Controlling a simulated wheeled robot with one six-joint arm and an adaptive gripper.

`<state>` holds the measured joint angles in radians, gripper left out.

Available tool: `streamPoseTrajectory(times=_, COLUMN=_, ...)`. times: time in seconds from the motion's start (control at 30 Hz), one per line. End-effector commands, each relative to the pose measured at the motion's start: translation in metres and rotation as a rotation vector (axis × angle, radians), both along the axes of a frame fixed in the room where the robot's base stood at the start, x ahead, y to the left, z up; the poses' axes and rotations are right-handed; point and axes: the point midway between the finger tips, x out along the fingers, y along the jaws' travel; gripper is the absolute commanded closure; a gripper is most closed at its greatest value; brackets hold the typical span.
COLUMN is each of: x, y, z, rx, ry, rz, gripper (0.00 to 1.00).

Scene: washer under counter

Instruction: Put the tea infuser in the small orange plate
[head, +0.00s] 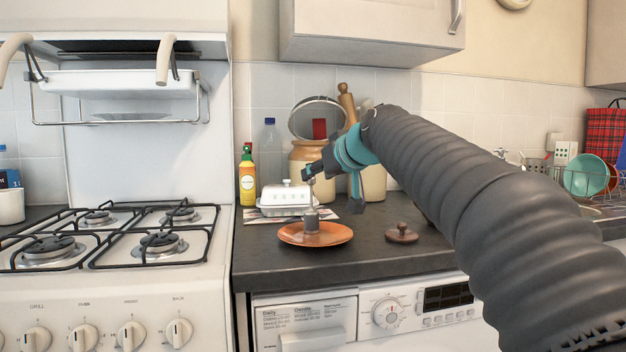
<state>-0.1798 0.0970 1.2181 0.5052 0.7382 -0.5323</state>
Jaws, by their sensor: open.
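The small orange plate (338,234) lies on the dark counter above the washer. The tea infuser (311,220), a small grey cylinder with a thin upright stem, stands upright at the plate's middle and appears to rest on it. My gripper (331,186) is above the plate, with its fingers spread apart. One dark finger is by the top of the infuser's stem and the other hangs to the right, clear of it. Whether the near finger touches the stem cannot be told.
A white butter dish (285,197) stands just behind the plate, with a yellow bottle (247,178) to its left. A brown wooden lid (402,233) lies right of the plate. The stove (110,240) borders the counter on the left. Bare counter (340,262) shows in front.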

Motion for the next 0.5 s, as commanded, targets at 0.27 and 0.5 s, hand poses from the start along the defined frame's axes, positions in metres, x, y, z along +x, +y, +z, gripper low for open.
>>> streamPoseTrajectory(times=0.27, x=-0.044, y=-0.026, z=0.021, rx=0.0, ry=-0.003, rz=-0.001, gripper=0.55)
streamPoseTrajectory(times=0.5, x=-0.061, y=-0.037, z=0.029, rx=0.0, ry=-0.001, rz=-0.001, gripper=0.55)
